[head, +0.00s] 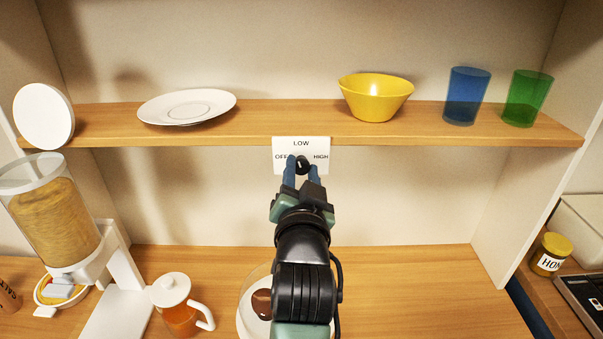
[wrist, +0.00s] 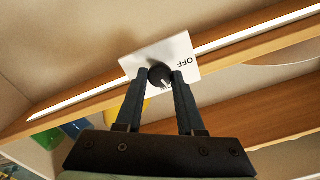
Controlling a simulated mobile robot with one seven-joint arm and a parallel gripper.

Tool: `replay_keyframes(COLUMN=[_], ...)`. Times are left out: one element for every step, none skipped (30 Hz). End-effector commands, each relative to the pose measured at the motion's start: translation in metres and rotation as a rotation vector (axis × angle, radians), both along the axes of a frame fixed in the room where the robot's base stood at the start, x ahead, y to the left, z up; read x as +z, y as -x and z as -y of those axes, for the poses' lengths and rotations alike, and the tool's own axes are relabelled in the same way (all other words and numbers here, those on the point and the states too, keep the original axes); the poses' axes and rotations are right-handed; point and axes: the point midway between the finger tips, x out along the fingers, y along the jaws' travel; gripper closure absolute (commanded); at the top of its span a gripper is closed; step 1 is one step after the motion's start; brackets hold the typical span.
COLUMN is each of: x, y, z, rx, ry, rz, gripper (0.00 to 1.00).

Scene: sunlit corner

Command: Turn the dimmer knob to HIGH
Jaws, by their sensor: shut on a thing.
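The black dimmer knob (head: 302,162) sits on a white plate (head: 301,147) fixed to the shelf's front edge. The plate reads OFF at left, LOW at top and HIGH at right. My gripper (head: 302,167) reaches up from below, its blue fingers on either side of the knob and shut on it. In the wrist view my gripper (wrist: 161,76) holds the knob (wrist: 159,74), and the plate (wrist: 150,53) appears turned over. The knob's pale mark seems to point toward LOW there. The HIGH label is not readable in the wrist view.
On the shelf stand a white saucer (head: 187,106), a yellow bowl (head: 375,96), a blue cup (head: 466,95) and a green cup (head: 526,97). Below are a cereal dispenser (head: 57,220) and a lidded jug (head: 180,305). The counter right of my arm is clear.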

Motion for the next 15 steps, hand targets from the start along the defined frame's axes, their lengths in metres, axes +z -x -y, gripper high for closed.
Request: replay_keyframes(x=[-0.0012,-0.0013,-0.0014,-0.0015,-0.0016,-0.0017,-0.0017,-0.0019,-0.0021,-0.0022,-0.0022,-0.0023,-0.0023,-0.0024,-0.0023], y=[0.0,0.0,0.0,0.0,0.0,0.0,0.0,0.0,0.0,0.0,0.0001,0.0001,0.0001,0.0001,0.0001], z=[-0.0007,-0.0006,-0.0004,-0.0003,-0.0003,-0.0002,-0.0001,-0.0001,-0.0001,-0.0001,-0.0001,0.0,0.0003,0.0004,0.0004], rx=[0.001,0.001,0.0,0.001,0.001,0.001,0.001,0.001,0.001,0.001,0.001,0.001,0.0,0.0,0.0], ry=[-0.046,-0.074,-0.112,-0.141,-0.17,-0.207,-0.236,-0.265,-0.303,-0.331,-0.359,-0.397,-0.425,-0.454,-0.492], rz=[0.0,0.0,-0.001,-0.002,-0.002,-0.002,-0.002,-0.002,-0.002,-0.003,-0.003,-0.002,-0.002,-0.002,-0.002], gripper=[1.0,1.0,1.0,1.0,1.0,1.0,1.0,1.0,1.0,1.0,1.0,1.0,1.0,1.0,1.0])
